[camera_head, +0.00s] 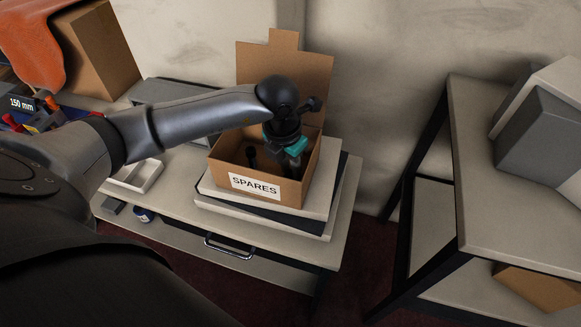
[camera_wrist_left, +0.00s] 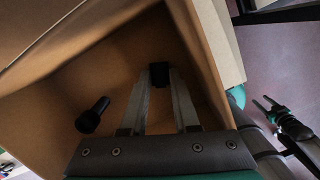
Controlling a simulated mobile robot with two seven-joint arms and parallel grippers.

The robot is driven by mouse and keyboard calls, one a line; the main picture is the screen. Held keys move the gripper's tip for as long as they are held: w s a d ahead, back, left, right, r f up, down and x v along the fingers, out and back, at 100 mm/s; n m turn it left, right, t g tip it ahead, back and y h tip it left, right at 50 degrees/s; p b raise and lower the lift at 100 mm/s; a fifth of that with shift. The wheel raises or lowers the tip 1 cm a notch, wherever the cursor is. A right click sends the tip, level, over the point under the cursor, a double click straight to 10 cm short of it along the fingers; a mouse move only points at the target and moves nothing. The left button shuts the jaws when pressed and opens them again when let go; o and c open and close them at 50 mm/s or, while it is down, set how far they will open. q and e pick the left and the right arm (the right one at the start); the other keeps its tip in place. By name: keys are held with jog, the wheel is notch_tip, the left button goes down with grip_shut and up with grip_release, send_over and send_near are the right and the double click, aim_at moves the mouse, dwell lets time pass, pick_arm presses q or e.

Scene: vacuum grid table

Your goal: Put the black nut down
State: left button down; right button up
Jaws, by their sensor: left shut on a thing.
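My left gripper (camera_head: 292,165) points down into the open cardboard box labelled SPARES (camera_head: 223,166). In the left wrist view, the fingers of my left gripper (camera_wrist_left: 160,88) are shut on the small dark black nut (camera_wrist_left: 160,74) at their tips. The nut is inside the box walls (camera_wrist_left: 205,45), over the box floor; whether it touches the floor I cannot tell. In the head view the nut is hidden. A black bolt (camera_wrist_left: 92,115) lies in the box to the left of the fingers, and it also shows in the head view (camera_head: 252,155).
The box stands on stacked flat cases (camera_head: 318,212) on a table (camera_head: 185,200). Its raised flap (camera_head: 300,75) is behind my gripper. A white tray (camera_head: 137,176) and a grey case (camera_head: 175,88) are to the left. A separate shelf (camera_head: 475,180) stands at the right.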

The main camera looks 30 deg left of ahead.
pick_arm(q)
jog(key=c, duration=1.1)
grip_release()
jog(key=shift+f, duration=0.15)
jog(key=o, duration=0.4)
jog(key=shift+o, duration=0.2)
jog(key=shift+r, duration=0.2)
notch_tip(320, 180, up, 12)
jog(key=s+p, duration=0.1)
jog(key=p, duration=0.1)
jog(key=shift+s+a, duration=0.15)
jog(key=shift+s, duration=0.25)
